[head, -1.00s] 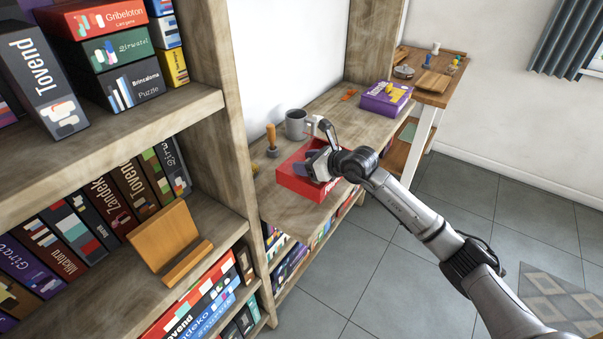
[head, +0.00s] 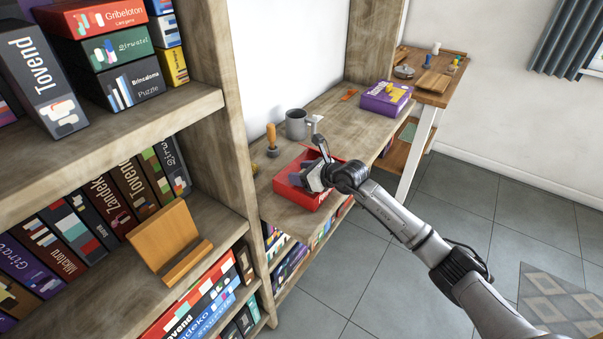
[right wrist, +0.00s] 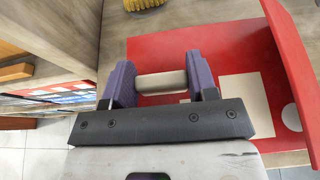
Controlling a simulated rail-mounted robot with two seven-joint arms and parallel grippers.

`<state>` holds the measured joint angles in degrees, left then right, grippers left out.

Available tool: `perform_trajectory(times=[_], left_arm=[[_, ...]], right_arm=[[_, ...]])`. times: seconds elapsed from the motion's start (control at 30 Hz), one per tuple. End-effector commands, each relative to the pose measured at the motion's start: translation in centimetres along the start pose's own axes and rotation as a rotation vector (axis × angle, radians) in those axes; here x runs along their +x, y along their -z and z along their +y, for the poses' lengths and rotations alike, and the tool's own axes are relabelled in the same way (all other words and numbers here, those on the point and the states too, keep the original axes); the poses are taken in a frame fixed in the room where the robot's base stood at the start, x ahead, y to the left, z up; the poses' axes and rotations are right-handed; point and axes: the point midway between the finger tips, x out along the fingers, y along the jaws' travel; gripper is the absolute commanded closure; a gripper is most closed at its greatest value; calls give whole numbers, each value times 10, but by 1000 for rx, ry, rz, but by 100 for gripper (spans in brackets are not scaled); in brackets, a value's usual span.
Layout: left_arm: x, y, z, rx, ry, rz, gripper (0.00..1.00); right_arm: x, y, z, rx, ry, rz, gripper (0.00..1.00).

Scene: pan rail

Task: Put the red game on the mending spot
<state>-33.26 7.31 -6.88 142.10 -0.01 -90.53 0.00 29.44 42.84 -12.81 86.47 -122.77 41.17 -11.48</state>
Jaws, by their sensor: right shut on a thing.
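The red game (head: 294,194) is a flat red box near the front of the middle wooden shelf top, partly hidden by my right gripper. My right gripper (head: 313,180) is over it. In the right wrist view, the purple finger pads of my right gripper (right wrist: 162,84) are shut on a pale cylindrical part (right wrist: 162,82) in front of the red surface of the game (right wrist: 225,55), which has pale patches. I cannot tell whether the box touches the shelf top. No marked mending spot can be made out with certainty. My left gripper is not in view.
A grey mug (head: 297,124) and a wooden-handled tool (head: 271,140) stand behind the game. A purple box (head: 384,100) lies farther along the shelf top, with clear wood between. A side table (head: 440,92) with small tools stands beyond. A tall bookshelf (head: 150,110) fills the left.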

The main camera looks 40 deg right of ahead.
Motion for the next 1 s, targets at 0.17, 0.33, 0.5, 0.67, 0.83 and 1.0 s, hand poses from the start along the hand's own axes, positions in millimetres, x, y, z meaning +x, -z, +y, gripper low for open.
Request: perform_trajectory(times=[0.17,0.33,0.5,0.67,0.83,1.0], left_arm=[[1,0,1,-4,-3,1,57],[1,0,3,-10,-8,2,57],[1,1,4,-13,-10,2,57],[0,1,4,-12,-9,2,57],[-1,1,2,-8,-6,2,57],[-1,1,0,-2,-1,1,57]], right_arm=[[1,2,0,0,0,0,44],[1,2,0,0,0,0,28],[1,2,0,0,0,0,22],[0,0,0,0,0,0,22],[-15,1,-1,-1,1,2,22],[-47,1,-1,-3,1,3,22]])
